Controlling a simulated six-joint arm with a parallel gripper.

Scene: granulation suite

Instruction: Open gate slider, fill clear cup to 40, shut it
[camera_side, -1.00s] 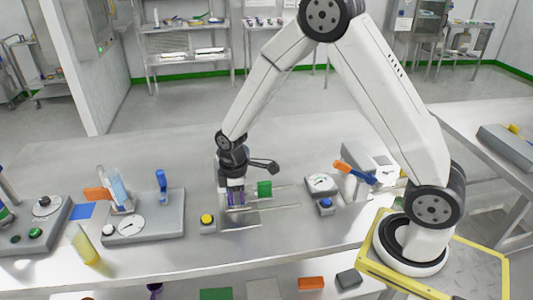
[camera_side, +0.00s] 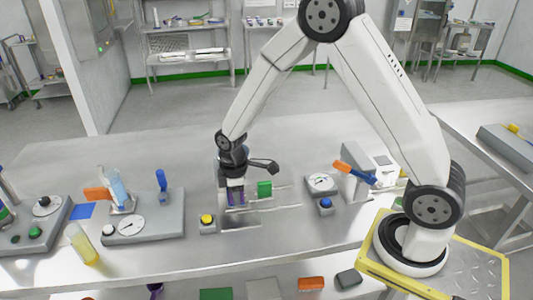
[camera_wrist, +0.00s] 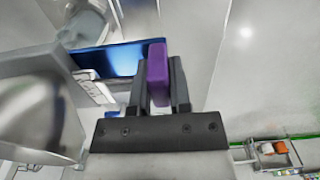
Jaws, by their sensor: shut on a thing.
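My gripper (camera_side: 236,198) is low over the middle of the bench, at a small metal fixture. In the wrist view, my gripper (camera_wrist: 162,85) is shut on a purple block (camera_wrist: 157,72), with one dark finger on each side. The purple block (camera_side: 238,190) is partly hidden by the fingers in the side view. I cannot tell if it is the gate slider's handle. A green block (camera_side: 264,188) stands just right of my gripper, apart from it. I cannot make out the clear cup for certain; a clear container with yellow contents (camera_side: 82,246) leans at the left.
A yellow button box (camera_side: 207,223) stands front left of the gripper. A dial box (camera_side: 322,184) and a blue button (camera_side: 326,203) are to the right, beside an orange-and-blue lever (camera_side: 352,172). A grey dial station (camera_side: 150,222) stands left.

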